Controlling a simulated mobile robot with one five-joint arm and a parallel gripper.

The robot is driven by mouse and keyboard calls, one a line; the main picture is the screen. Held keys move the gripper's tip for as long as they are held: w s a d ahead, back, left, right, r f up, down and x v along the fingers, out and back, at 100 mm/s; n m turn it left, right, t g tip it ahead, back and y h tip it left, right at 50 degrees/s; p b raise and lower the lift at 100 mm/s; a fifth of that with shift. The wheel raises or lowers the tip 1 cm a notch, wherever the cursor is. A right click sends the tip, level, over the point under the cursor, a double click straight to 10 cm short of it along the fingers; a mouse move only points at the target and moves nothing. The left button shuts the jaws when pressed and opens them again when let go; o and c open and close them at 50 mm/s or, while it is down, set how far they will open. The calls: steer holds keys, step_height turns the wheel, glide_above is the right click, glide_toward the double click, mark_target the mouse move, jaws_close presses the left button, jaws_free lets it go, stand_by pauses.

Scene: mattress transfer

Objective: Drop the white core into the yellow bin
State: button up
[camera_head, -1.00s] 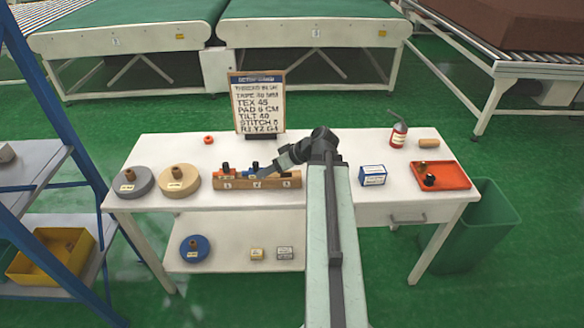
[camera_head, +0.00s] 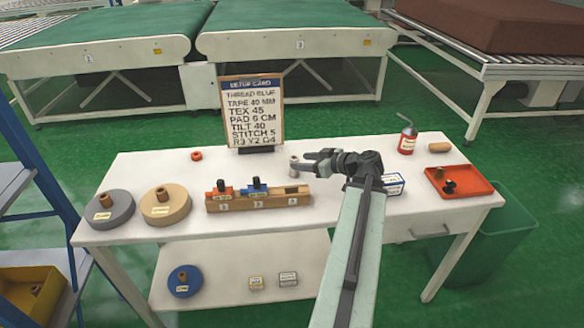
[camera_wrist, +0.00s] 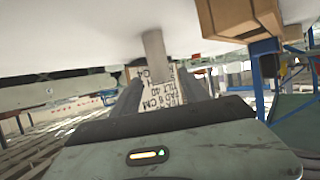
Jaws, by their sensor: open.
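The white core (camera_head: 294,166) is a small pale upright cylinder on the white table, just behind the wooden rack. In the wrist view, which looks upside down, the core (camera_wrist: 155,56) shows grey, at or just beyond the fingertips and in line with the gap between them. My gripper (camera_head: 306,161) is open, low over the table, to the right of the core and pointing at it. I cannot tell whether the fingers touch the core. The yellow bin (camera_head: 55,285) is at the lower left, on the blue-framed shelf, partly cut off, with a brown core in it.
The wooden rack (camera_head: 236,205) with orange and blue pieces stands just in front of the core. The setup card (camera_head: 252,112) stands behind it. A blue-white box (camera_head: 394,184) is right of my wrist. Grey and tan discs (camera_head: 110,210) are at the left. An orange tray (camera_head: 470,181) is at the right.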

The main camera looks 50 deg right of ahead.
steer(key=b+x, duration=0.2)
steer(key=x, duration=0.5)
steer(key=shift+w+b, duration=0.35)
steer(key=shift+b, duration=0.05)
steer(key=shift+r, duration=0.1)
jaws_close()
